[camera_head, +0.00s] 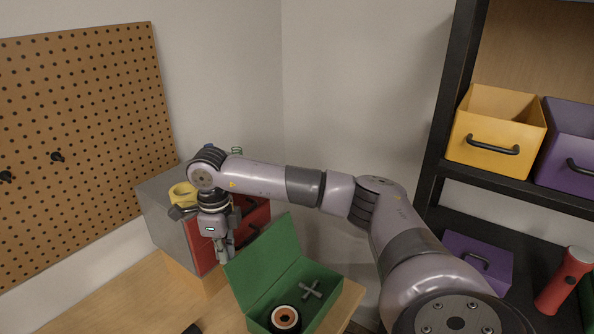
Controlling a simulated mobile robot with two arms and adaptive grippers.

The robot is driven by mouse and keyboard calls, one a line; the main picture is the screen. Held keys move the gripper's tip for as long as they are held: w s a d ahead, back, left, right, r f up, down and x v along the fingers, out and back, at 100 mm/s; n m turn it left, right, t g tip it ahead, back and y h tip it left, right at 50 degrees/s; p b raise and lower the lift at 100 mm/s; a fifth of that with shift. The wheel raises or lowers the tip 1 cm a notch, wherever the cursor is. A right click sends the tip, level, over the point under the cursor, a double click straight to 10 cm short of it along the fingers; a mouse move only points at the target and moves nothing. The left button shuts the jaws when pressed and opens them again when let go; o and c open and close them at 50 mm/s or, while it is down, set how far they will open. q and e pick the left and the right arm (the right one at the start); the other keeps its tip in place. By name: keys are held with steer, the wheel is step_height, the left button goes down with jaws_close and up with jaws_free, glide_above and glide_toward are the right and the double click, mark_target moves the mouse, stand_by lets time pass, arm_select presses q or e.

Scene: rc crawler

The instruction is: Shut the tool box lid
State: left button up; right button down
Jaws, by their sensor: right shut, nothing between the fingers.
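The green tool box (322,275) stands on the wooden bench at the lower middle, with its lid (265,262) raised and tilted up along its left side. Inside it lie a grey cross-shaped piece (311,290) and a dark round part with an orange ring (285,318). My right gripper (224,256) points down just left of the lid, close to its upper left edge. It is shut and empty. I cannot tell whether it touches the lid. My left gripper is not in view.
A grey and red drawer cabinet (170,222) stands behind my right gripper, with a yellow roll (182,194) on top. A pegboard (85,130) is on the left wall. A dark shelf on the right holds a yellow bin (495,133), purple bins and a red flashlight (564,281).

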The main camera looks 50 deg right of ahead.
steer(key=s+f+b, duration=0.1)
steer(key=s+f, duration=0.1)
steer(key=shift+f+b, duration=0.3)
steer(key=shift+s+d, duration=0.4)
steer(key=shift+s, duration=0.15)
steer(key=shift+s+a+r, duration=0.2)
steer(key=shift+s+a, duration=0.05)
steer(key=shift+s, duration=1.9)
step_height(320, 180, up, 8)
steer(key=p, duration=0.4)
glide_above(240, 277)
steer(key=s, duration=0.3)
steer(key=shift+d, duration=0.2)
